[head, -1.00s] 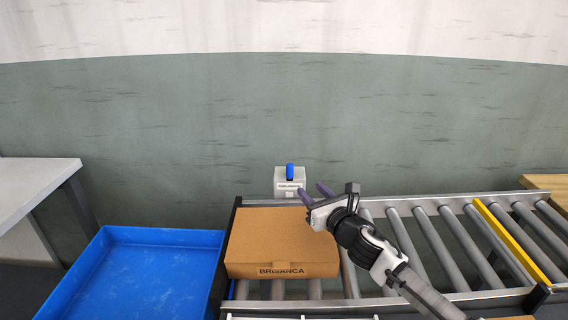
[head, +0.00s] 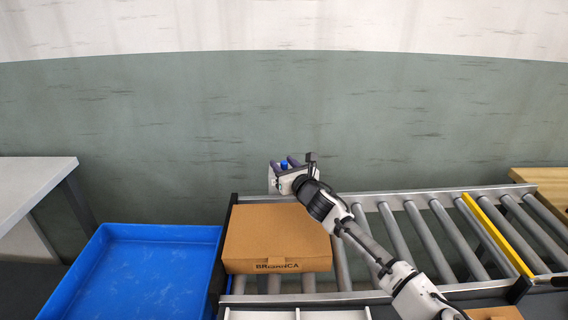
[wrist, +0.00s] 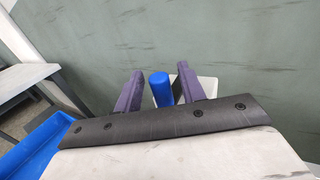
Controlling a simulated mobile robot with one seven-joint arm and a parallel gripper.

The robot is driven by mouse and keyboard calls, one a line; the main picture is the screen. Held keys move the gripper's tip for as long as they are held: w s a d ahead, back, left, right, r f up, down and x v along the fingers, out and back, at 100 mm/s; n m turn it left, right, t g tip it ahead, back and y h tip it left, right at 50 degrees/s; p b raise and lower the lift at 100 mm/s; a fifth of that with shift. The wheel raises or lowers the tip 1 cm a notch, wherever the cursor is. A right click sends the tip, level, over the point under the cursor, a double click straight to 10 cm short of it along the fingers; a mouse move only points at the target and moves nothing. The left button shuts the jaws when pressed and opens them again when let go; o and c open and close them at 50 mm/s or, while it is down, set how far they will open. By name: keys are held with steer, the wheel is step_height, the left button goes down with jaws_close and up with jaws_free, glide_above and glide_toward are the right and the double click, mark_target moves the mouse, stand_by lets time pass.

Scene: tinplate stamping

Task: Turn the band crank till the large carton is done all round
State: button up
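The large brown carton (head: 275,235) lies flat on the roller conveyor, its printed label facing the front edge. Behind it stands a small pale grey box (head: 272,182), mostly hidden by my gripper, with an upright blue crank handle (head: 284,165) on top. My gripper (head: 283,161) is over that box, with one purple finger on each side of the blue handle. In the wrist view the blue handle (wrist: 160,88) stands between the open fingers (wrist: 160,76), with a small gap showing on both sides. No band is visible on the carton.
A blue tray (head: 100,238) stands left of the conveyor, and a grey table (head: 40,180) is at the far left. Bare rollers (head: 440,232) and a yellow bar (head: 497,238) lie to the right. A wooden surface (head: 540,182) is at the far right.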

jaws_close()
stand_by(0.3)
steer(key=shift+w, duration=0.2)
